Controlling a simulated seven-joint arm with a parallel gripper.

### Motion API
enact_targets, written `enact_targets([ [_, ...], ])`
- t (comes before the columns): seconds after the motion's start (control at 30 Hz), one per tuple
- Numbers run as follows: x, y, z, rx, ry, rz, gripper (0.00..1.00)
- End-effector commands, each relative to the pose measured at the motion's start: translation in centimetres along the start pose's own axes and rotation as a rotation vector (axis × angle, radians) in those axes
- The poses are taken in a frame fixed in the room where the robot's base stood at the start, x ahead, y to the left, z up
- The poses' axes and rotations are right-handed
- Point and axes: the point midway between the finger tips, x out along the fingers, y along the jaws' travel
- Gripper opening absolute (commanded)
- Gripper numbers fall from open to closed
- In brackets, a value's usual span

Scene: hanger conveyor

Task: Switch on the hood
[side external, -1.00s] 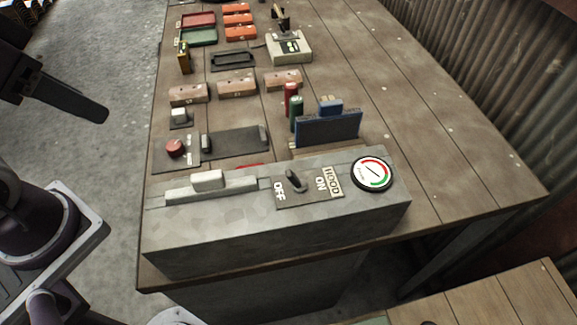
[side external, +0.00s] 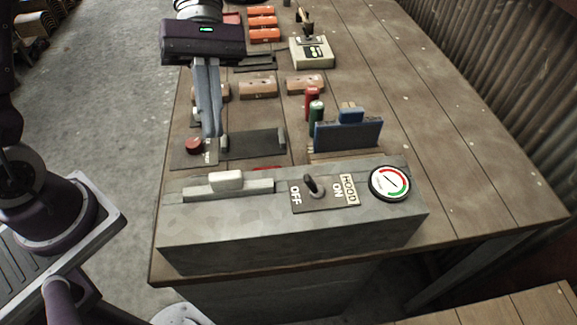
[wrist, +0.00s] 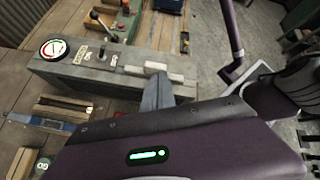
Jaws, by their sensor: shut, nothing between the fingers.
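The hood switch (side external: 313,187) is a dark toggle lever on a plate on top of a grey box (side external: 290,232). The plate reads OFF on the left and HOOD ON on the right, and the lever leans a little toward OFF. The switch also shows in the wrist view (wrist: 102,53). My gripper (side external: 213,134) is shut and empty, pointing down. In the side view it appears behind and left of the switch, near the red button (side external: 194,145), clear of the lever. Its fingers also show in the wrist view (wrist: 158,90).
A white slider (side external: 227,180) sits left of the switch on the box, and a round gauge (side external: 390,183) sits to the right. Behind stand a blue-black holder (side external: 348,135) and red and green cylinders (side external: 316,112). The table's right side is clear.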

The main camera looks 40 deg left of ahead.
Motion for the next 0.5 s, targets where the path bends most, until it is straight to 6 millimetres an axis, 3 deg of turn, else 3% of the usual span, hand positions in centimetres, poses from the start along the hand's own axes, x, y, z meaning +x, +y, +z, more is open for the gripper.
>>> enact_targets([
  [0.23,1.1,6.9,-2.2,-0.516,-0.473,-0.246,0.0],
  [0.33,1.4,8.7,-3.3,-0.651,-0.596,-0.33,0.0],
  [0.5,1.7,10.1,-4.3,-0.757,-0.694,-0.405,0.0],
])
